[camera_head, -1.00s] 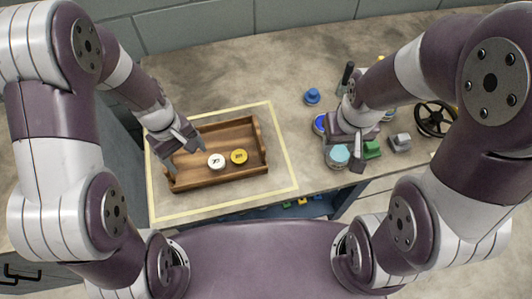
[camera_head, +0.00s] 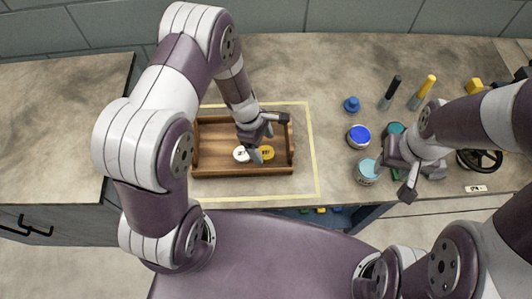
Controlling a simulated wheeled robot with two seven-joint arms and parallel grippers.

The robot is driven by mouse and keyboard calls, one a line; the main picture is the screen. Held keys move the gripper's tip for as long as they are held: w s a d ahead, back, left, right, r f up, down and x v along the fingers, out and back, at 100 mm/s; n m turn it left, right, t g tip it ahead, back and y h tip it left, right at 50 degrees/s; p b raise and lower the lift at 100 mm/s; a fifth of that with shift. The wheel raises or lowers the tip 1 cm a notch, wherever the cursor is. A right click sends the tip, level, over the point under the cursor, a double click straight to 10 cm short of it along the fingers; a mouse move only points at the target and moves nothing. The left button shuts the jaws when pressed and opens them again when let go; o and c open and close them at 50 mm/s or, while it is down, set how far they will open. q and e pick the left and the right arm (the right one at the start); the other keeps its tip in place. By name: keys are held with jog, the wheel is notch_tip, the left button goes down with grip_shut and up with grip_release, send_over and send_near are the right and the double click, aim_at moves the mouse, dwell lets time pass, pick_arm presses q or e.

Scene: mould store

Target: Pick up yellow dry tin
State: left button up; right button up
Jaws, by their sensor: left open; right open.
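A yellow-topped round tin (camera_head: 267,152) with small dark lettering sits in the wooden tray (camera_head: 215,172), towards its right side. A white-topped tin (camera_head: 240,154) sits just left of it. My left gripper (camera_head: 270,137) is open over the tray, with one finger reaching down between the two tins and partly covering the yellow tin's left edge. I cannot tell whether it touches either tin. My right gripper (camera_head: 420,182) is open and empty on the right, beside the light-blue tin (camera_head: 367,171).
A yellow outline (camera_head: 316,160) on the worktop surrounds the tray. To its right stand a blue tin (camera_head: 358,136), a small blue knobbed object (camera_head: 351,104), a dark-handled tool (camera_head: 391,92), a yellow-handled tool (camera_head: 423,92) and a black handwheel (camera_head: 480,161). The worktop left of the tray is clear.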

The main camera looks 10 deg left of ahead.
aim_at(266, 152)
pick_arm(q)
jog(key=x, duration=0.3)
jog(key=shift+f, duration=0.1)
jog(key=c, duration=1.1)
